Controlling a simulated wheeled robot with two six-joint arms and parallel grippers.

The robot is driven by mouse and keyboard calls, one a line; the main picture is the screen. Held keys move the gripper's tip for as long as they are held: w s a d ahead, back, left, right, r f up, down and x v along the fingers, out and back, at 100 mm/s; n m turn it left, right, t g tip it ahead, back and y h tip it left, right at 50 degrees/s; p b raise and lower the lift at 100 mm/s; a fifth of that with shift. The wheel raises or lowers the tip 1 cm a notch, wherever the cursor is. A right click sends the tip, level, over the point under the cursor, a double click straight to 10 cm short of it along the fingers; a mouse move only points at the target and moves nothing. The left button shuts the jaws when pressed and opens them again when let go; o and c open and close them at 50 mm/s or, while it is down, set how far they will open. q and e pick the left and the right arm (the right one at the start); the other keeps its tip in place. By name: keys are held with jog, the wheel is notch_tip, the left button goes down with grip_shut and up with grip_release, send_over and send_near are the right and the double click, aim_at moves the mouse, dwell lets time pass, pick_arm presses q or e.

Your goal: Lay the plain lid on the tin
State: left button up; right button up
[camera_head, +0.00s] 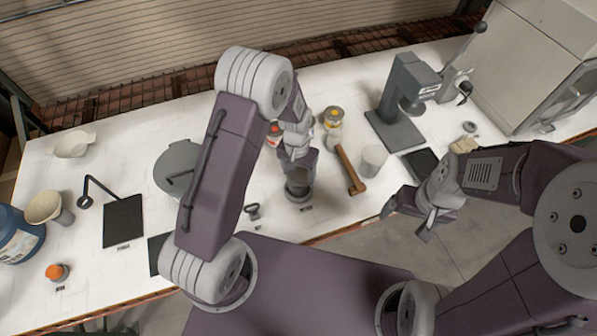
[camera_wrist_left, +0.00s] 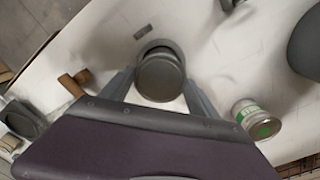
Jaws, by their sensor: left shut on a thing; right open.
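The tin (camera_head: 299,193) is a dark, short cylinder standing near the table's front edge. My left gripper (camera_head: 298,160) is directly above it, pointing down. In the left wrist view, the plain lid (camera_wrist_left: 160,80), a dark grey disc, sits between the two fingers of my left gripper (camera_wrist_left: 160,92), which is shut on it. The tin's rim (camera_wrist_left: 158,44) shows just beyond the lid, partly hidden by it. I cannot tell whether lid and tin touch. My right gripper (camera_head: 408,214) is open and empty, off the table's front edge.
A wooden-handled tool (camera_head: 350,170) and a pale cup (camera_head: 373,160) stand right of the tin. A small clip-like tool (camera_head: 253,211) lies left. A yellow-labelled can (camera_head: 333,117) is behind. A large grey round vessel (camera_head: 176,160) is further left. A grey press stand (camera_head: 402,132) is at right.

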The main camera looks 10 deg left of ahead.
pick_arm(q)
jog(key=shift+f+b, duration=0.55)
jog(key=shift+f, duration=0.15)
jog(key=o, duration=1.4)
jog(key=shift+c, duration=0.2)
notch_tip(320, 180, up, 9)
jog(key=shift+a+r+b, duration=0.1)
jog(key=shift+a+b, duration=0.05)
jog(key=shift+b, duration=0.95)
